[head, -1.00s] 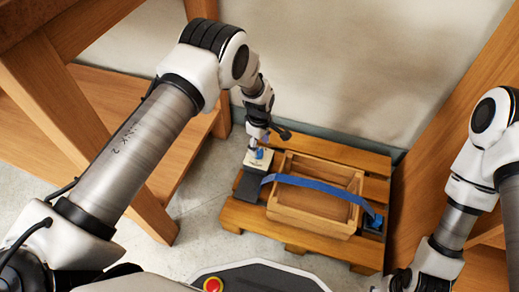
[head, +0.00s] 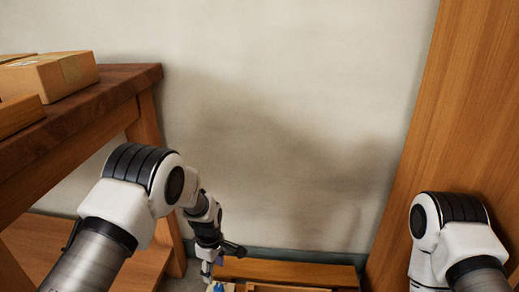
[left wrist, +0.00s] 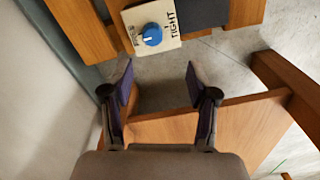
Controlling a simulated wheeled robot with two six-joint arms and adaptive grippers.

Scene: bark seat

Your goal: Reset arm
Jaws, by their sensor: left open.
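My left gripper (left wrist: 158,85) is open and empty in the left wrist view, with its two dark fingers apart. It hangs low at the bottom of the head view (head: 212,272), near the left end of the wooden pallet (head: 285,270).
A wooden table (head: 120,88) with cardboard boxes (head: 55,75) stands at the left. A tall wooden panel (head: 440,130) rises at the right. A pale wall (head: 280,120) closes the back. Bare floor (left wrist: 225,65) shows beside the pallet in the left wrist view.

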